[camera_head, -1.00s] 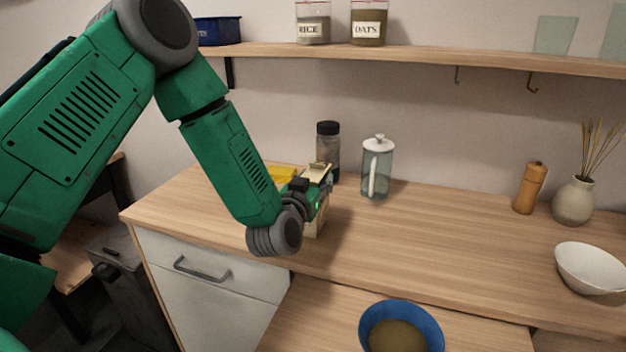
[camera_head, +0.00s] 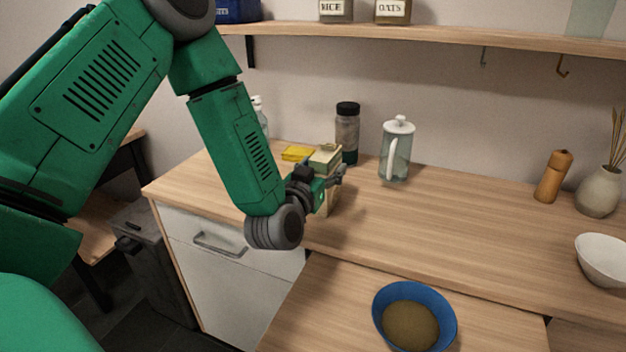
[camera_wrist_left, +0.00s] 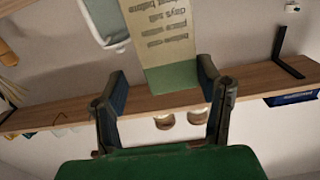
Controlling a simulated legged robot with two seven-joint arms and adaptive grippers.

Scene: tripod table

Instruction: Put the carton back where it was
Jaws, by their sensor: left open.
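The carton (camera_head: 325,159) is a pale beige box with a greenish top, standing near the front edge of the counter. Its middle is partly hidden by my left gripper (camera_head: 338,178). In the left wrist view, the printed face of the carton (camera_wrist_left: 165,35) and its green end fill the gap between the two fingertips. My left gripper (camera_wrist_left: 163,78) is open there, with a finger on either side of the carton. Whether a finger touches it is hard to tell. My right gripper is not in view.
Behind the carton are a yellow item (camera_head: 298,153), a dark-lidded jar (camera_head: 347,130) and a glass jug (camera_head: 397,150). A blue bowl (camera_head: 450,322) with brown contents stands on the lower surface in front. The counter to the right is clear up to the pepper mill (camera_head: 553,177).

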